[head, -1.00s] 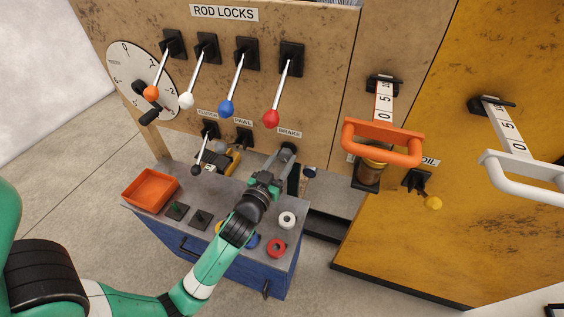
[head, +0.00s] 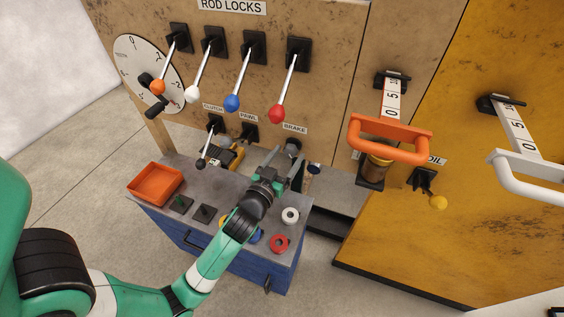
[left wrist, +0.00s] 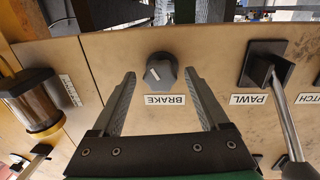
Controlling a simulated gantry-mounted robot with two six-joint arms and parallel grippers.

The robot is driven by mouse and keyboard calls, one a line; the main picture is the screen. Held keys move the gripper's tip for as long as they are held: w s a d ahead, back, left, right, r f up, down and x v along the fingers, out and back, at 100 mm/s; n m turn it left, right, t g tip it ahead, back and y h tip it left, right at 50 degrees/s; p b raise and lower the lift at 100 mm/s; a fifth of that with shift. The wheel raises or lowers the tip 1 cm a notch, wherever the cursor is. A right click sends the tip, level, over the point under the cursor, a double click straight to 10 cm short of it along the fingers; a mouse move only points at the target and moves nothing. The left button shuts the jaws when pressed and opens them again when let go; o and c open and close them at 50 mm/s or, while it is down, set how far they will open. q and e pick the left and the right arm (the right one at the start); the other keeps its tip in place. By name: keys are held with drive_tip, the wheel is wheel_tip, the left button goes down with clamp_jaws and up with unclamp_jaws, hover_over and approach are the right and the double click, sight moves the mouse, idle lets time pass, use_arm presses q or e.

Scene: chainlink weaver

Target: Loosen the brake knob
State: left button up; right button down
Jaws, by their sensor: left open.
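The brake knob (left wrist: 160,70) is a dark grey, faceted round knob on the tan panel, above the upside-down BRAKE label (left wrist: 165,99) in the left wrist view. In the head view the knob (head: 293,146) shows just below its label. My left gripper (head: 284,153) is open in front of the panel. In the left wrist view its two fingers (left wrist: 160,75) stand on either side of the knob, with clear gaps and nothing between them. They appear apart from the knob. My right gripper is not in view.
The pawl lever (left wrist: 268,65) stands beside the brake knob. The red-tipped rod lock lever (head: 284,92) hangs above it. Below is a blue cart with a grey top (head: 225,192), holding an orange tray (head: 155,183) and several rings. An orange handle (head: 388,139) juts out at right.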

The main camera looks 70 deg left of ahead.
use_arm(q)
drive_tip(key=v, duration=1.1)
drive_tip(key=shift+d, duration=0.15)
drive_tip(key=shift+s+f, duration=0.1)
